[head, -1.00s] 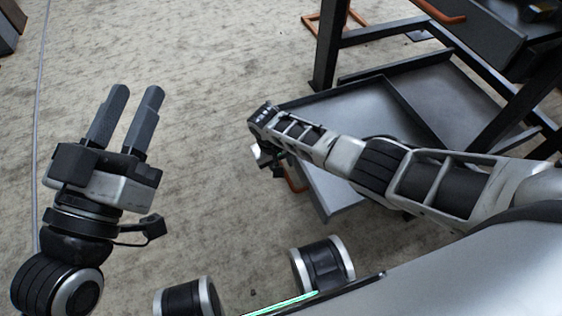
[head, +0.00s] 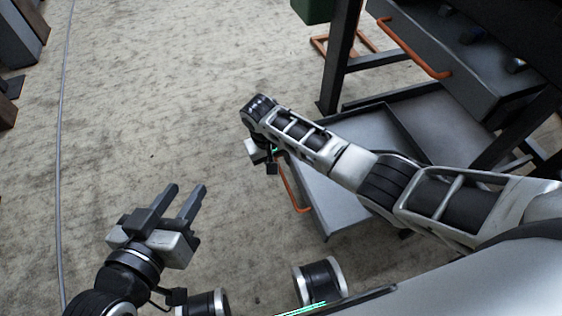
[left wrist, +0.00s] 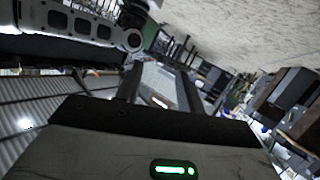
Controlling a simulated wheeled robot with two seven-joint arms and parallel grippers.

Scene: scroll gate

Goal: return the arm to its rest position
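My left gripper (head: 186,188) is in the lower left of the head view, over bare floor. Its two dark fingers are apart with nothing between them. The fingers also show apart in the left wrist view (left wrist: 160,84). My right arm reaches in from the right over a grey open drawer or tray (head: 338,205). A small white and black part at its end, probably my right gripper (head: 258,152), shows beside the orange handle; its fingers are hidden.
A dark metal frame with a second drawer (head: 455,60) and orange handle (head: 412,48) stands at the upper right. A green box (head: 311,9) is at the top. Dark objects (head: 18,35) stand at the far left. Floor between is clear, with a cable (head: 62,130) along the left.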

